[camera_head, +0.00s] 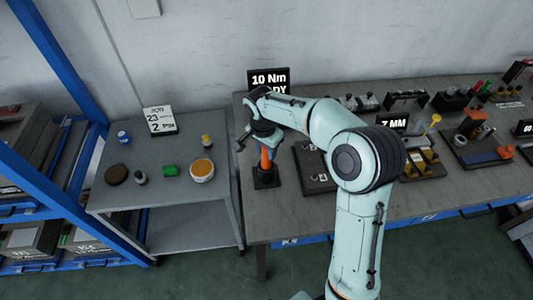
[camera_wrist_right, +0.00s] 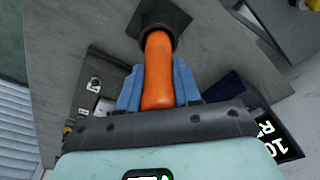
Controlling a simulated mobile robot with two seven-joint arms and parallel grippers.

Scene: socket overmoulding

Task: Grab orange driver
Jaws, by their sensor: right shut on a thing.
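The orange driver (camera_head: 265,160) stands upright in a small black holder (camera_head: 266,179) at the left end of the workbench. In the right wrist view the orange handle (camera_wrist_right: 159,65) runs from the black holder (camera_wrist_right: 158,20) down between my blue fingers. My right gripper (camera_wrist_right: 158,85) is shut on the orange driver, with a finger on each side of the handle. In the head view the right gripper (camera_head: 264,138) is at the driver's top, which the wrist partly hides. My left gripper is not in view.
A "10 Nm" sign (camera_head: 269,78) stands behind the driver. A dark fixture plate (camera_head: 313,170) lies just right of it. Further right are several tool racks.

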